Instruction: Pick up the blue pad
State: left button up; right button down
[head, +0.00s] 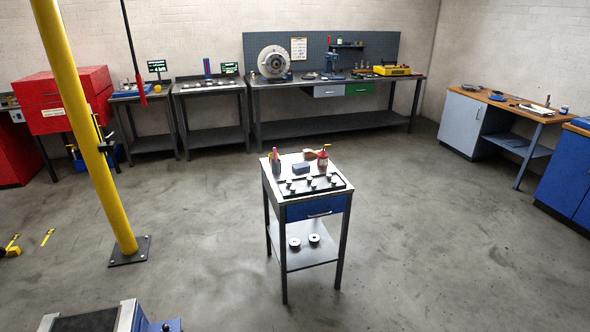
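A small blue block that looks like the blue pad (301,168) lies on top of the small metal cart (341,204) in the middle of the floor. It sits behind a dark tray (291,190) with several small knobbed pieces. A bottle with a pink tip (276,163) stands to its left, and a red container (322,160) stands to its right. A brown item (309,154) lies behind it. Neither of my grippers shows in the head view.
A yellow post (92,130) stands on the left. Workbenches line the back wall, with a large disc (274,62) on the long one (350,82). A wooden-topped bench (503,104) stands at right. The floor around the cart is clear.

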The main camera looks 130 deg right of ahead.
aim_at(297, 167)
jog(key=z, duration=4.55)
jog(key=i+l+z, duration=0.3)
jog(key=i, duration=0.25)
jog(key=i+l+z, duration=0.35)
jog(key=i, duration=0.25)
jog(key=i+l+z, duration=0.1)
jog(key=i+z, duration=0.2)
jog(key=i, duration=0.3)
jog(key=i+z, duration=0.2)
jog(key=i, duration=0.6)
jog(key=i+j+z, duration=0.2)
jog(key=i, duration=0.55)
jog(key=i+u, duration=0.4)
jog(key=i+l+u, duration=0.5)
jog(key=u, duration=0.25)
jog(key=i+u, duration=0.2)
jog(key=u, duration=0.3)
jog(key=i+l+u, duration=0.2)
jog(key=u, duration=0.3)
jog(key=i+l+u, duration=0.2)
jog(key=u, duration=0.3)
